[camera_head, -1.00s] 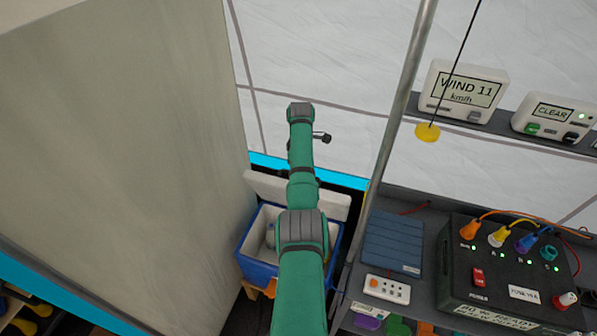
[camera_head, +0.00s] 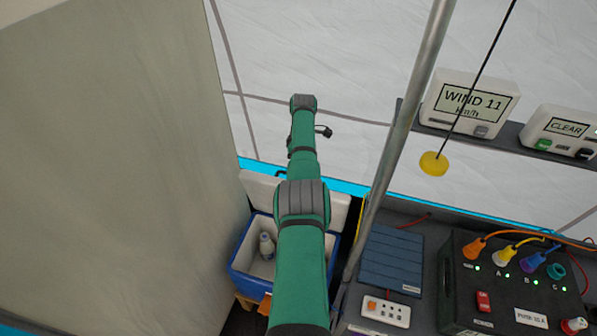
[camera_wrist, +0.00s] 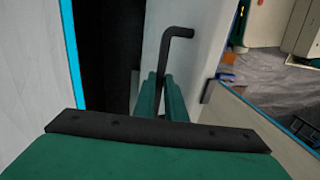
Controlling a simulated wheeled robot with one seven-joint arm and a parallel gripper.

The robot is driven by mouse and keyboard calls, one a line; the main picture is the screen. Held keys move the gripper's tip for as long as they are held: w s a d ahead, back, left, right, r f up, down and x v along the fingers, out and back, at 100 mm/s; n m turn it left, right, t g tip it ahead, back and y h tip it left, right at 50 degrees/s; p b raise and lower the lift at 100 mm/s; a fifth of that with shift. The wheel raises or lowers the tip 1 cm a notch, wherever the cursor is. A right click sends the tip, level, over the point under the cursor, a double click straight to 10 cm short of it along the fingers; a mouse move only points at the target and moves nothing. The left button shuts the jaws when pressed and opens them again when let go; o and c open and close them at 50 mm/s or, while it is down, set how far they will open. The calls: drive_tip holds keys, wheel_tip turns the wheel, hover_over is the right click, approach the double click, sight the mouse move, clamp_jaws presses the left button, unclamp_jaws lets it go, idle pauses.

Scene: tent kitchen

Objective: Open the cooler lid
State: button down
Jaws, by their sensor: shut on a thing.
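The exact contact is partly hidden between the fingers. In the head view, my green arm hides my fingers and covers the right part of the cooler.
A tall pale panel (camera_head: 100,150) stands close on the left. A metal pole (camera_head: 395,140) rises at right, by a shelf with a black power box (camera_head: 500,280) and a blue ribbed panel (camera_head: 392,262). The tent wall is behind.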

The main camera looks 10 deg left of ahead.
drive_tip(key=shift+s+d+f, duration=0.2)
drive_tip(key=shift+s+f, duration=0.05)
drive_tip(key=shift+f, duration=0.2)
drive_tip(key=c, duration=1.8)
unclamp_jaws()
drive_tip(key=shift+w+a+r, duration=0.1)
drive_tip(key=shift+r, duration=0.05)
drive_tip(key=shift+w+r, duration=0.1)
drive_tip(key=shift+a+r, duration=0.1)
drive_tip(key=shift+r, duration=0.1)
drive_tip(key=r, duration=0.3)
drive_tip(key=w+r, duration=0.1)
drive_tip(key=r, duration=0.2)
drive_tip(key=w+r, duration=0.1)
drive_tip(key=r, duration=0.3)
drive_tip(key=shift+d, duration=0.25)
